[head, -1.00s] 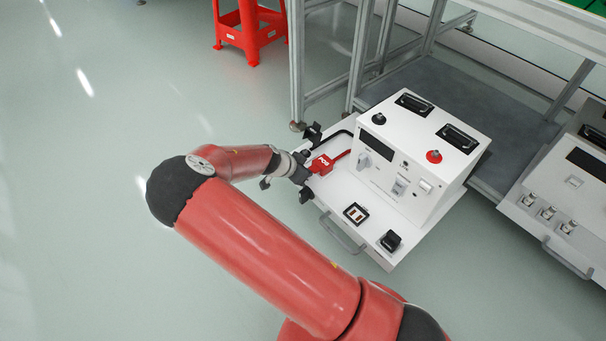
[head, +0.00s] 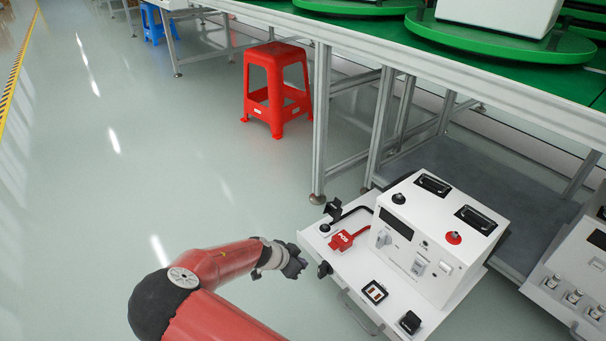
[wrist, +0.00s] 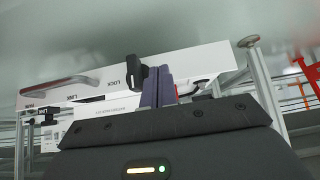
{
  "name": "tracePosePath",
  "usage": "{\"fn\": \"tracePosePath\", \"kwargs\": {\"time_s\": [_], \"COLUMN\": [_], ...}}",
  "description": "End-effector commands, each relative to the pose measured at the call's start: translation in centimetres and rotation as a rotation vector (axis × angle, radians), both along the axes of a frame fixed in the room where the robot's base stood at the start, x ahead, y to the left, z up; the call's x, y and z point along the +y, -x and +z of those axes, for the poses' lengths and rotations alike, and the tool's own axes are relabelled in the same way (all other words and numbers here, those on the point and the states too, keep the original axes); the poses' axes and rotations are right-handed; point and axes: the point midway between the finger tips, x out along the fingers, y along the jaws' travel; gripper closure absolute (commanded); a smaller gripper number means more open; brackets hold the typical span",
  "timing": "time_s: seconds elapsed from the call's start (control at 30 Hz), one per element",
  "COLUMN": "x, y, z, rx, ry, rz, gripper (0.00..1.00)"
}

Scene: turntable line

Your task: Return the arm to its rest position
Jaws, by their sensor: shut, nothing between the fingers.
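My gripper (head: 294,262) is shut and empty, in the air just left of the white tester's front shelf in the head view. Its closed fingers also show in the wrist view (wrist: 158,86), in front of the white shelf edge marked LOCK (wrist: 205,62). My red arm reaches in from the bottom of the head view, bent at a dark elbow. The white tester (head: 440,240) stands on its shelf (head: 350,275), with a red POS clamp (head: 345,240) lying at the shelf's left side and a black clip (head: 333,210) behind it.
A grey-framed table (head: 345,35) with green turntables stands behind the tester. A red stool (head: 277,90) is at the back. A second white unit (head: 572,285) is at the right. The floor (head: 90,190) on the left is clear.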

Motion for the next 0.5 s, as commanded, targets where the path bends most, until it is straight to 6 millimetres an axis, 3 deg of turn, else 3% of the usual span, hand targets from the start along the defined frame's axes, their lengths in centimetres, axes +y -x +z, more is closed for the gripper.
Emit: {"fn": "tracePosePath", "kwargs": {"time_s": [0.17,0.27,0.5], "x": [-0.3,-1.3,-3.6], "y": [0.2,0.9,3.8], "z": [0.9,2.8,11.0], "rx": [0.024,0.085,0.284], "ry": [-0.020,-0.065,-0.261], "rz": [-0.009,-0.024,0.022], "gripper": [1.00,1.00,1.00]}}
